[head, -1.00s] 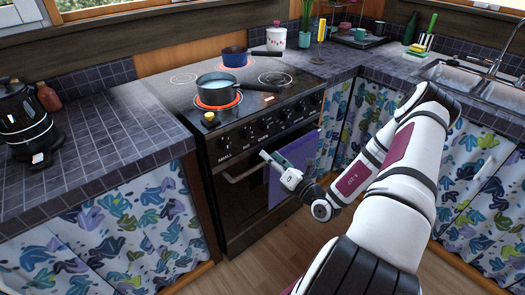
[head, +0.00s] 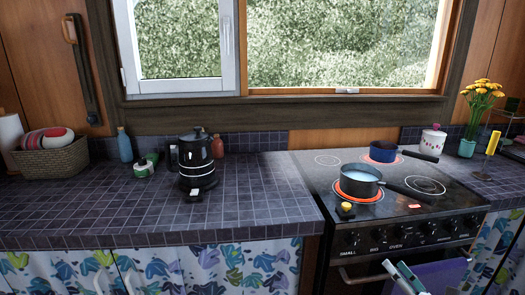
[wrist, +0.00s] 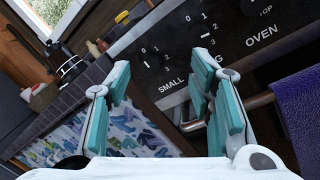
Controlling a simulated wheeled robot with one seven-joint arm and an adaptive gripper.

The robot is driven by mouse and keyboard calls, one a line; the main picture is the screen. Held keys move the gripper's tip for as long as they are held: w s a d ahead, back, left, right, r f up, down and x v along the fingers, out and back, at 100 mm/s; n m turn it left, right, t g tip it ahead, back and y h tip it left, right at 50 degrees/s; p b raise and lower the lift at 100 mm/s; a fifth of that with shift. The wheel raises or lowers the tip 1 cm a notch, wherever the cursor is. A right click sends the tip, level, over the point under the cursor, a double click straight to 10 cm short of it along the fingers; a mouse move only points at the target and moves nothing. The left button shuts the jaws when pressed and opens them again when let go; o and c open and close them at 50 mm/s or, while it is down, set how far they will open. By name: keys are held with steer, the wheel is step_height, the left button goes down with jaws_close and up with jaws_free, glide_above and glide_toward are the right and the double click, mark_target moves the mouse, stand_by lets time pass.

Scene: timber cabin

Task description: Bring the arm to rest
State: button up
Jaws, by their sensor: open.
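My gripper (head: 403,277) shows at the lower edge of the head view, in front of the oven and left of the purple towel (head: 440,277). Most of my arm is out of view. In the wrist view my gripper (wrist: 162,72) is open, its two teal-padded fingers apart with nothing between them. Beyond the fingers are the dark stove panel (wrist: 180,62) with its knobs and the oven handle (wrist: 192,126). The towel (wrist: 297,107) hangs at the right of the wrist view.
A saucepan of pale liquid (head: 360,176) sits on a glowing burner; a blue pot (head: 383,151) stands behind it. A black kettle (head: 196,160) stands on the tiled counter (head: 90,205), with a basket (head: 52,158) farther left. The counter's front stretch is clear.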

steer(key=s+a+r+n+g+y+p, duration=0.1)
steer(key=s+a+r+n+g+y, duration=0.4)
steer(key=a+r+n+g, duration=0.55)
steer(key=s+a+r+n+g+y+p, duration=0.1)
steer(key=s+a+r+n+g+y, duration=0.45)
steer(key=a+n, duration=0.85)
steer(key=s+a+r+n+g+h+p, duration=0.1)
steer(key=s+a+r+n+g+h, duration=0.15)
steer(key=s+r+n+h, duration=0.5)
steer(key=s+d+r+n+t+h+p, duration=0.1)
steer(key=s+d+r+n+t+h, duration=0.2)
steer(key=s+d+r+n+h, duration=0.2)
steer(key=shift+s+d+r+n+t+h, duration=0.35)
steer(key=shift+s+r+n+h, duration=0.35)
steer(key=shift+s+r+n, duration=0.95)
steer(key=shift+s+f+n, duration=0.1)
steer(key=shift+f+n, duration=0.3)
steer(key=shift+n, duration=0.15)
